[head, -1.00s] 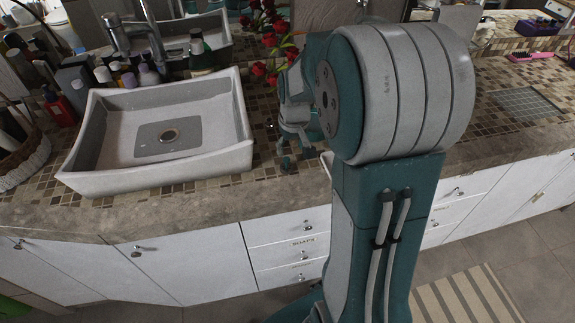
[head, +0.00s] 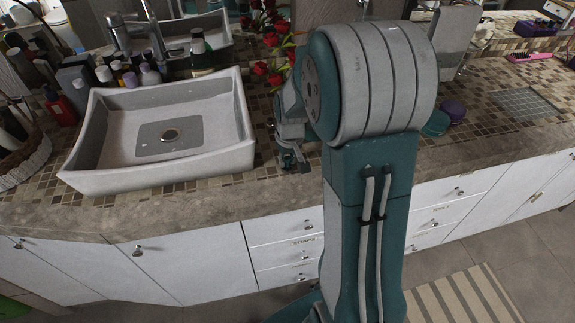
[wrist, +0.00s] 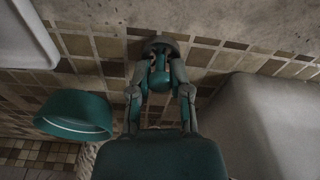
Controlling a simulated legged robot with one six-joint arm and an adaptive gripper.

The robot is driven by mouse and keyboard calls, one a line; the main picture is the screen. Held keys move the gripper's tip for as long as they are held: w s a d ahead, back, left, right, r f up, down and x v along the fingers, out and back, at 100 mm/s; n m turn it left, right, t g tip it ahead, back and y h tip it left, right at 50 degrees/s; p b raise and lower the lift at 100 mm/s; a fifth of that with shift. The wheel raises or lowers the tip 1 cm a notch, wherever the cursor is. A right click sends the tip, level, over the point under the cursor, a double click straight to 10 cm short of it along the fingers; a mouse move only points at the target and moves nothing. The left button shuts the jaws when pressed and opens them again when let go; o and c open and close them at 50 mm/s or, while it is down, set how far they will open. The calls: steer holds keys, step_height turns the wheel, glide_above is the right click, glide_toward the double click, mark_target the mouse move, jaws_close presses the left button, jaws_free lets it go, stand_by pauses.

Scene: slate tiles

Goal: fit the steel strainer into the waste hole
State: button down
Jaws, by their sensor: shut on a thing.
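The white square sink (head: 105,165) stands on the tiled counter at the left in the head view. In the wrist view my gripper (wrist: 160,66) is shut on a grey, rounded piece, which looks like the steel strainer (wrist: 162,41). The fingers partly cover it. The strainer cannot be made out in the head view.
In the wrist view a large grey wall (wrist: 265,120), probably the sink's, is close on the right. A teal round container (wrist: 72,120) and a white object (wrist: 25,38) are on the left. Red flowers (head: 268,72) and bottles (head: 130,80) stand behind the sink.

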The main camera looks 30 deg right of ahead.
mark_target(288, 157)
steer(key=shift+r, duration=0.45)
step_height(288, 157, up, 2)
steer(key=shift+d+r, duration=0.1)
steer(key=shift+r, duration=0.15)
steer(key=s+r, duration=0.9)
steer(key=s, duration=0.5)
steer(key=shift+d+r, duration=0.3)
